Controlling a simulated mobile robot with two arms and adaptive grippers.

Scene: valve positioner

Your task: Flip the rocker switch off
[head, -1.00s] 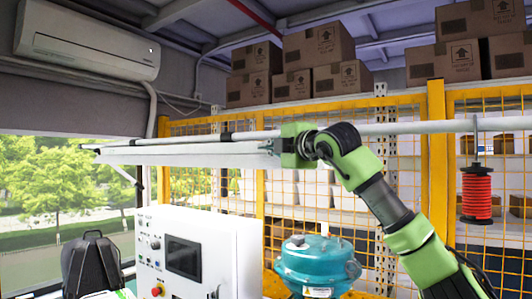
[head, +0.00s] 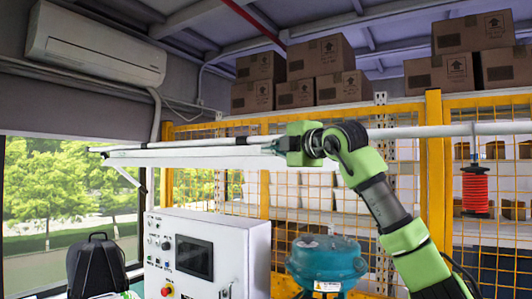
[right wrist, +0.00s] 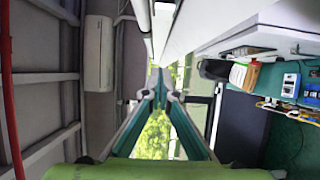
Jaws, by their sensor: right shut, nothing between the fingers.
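The white bar (right wrist: 205,25) runs along above and to the right of the fingers there. I cannot make out the rocker switch for certain. A small pale fitting (right wrist: 164,8) shows by the bar at the top, too unclear to name. My left gripper is out of view.
A white control box (head: 205,255) with a screen and buttons stands below, beside a teal actuator (head: 327,262). A yellow mesh fence (head: 432,150) and boxes (head: 320,55) are behind. The wrist view shows a green bench wall with a blue device (right wrist: 290,85) at right.

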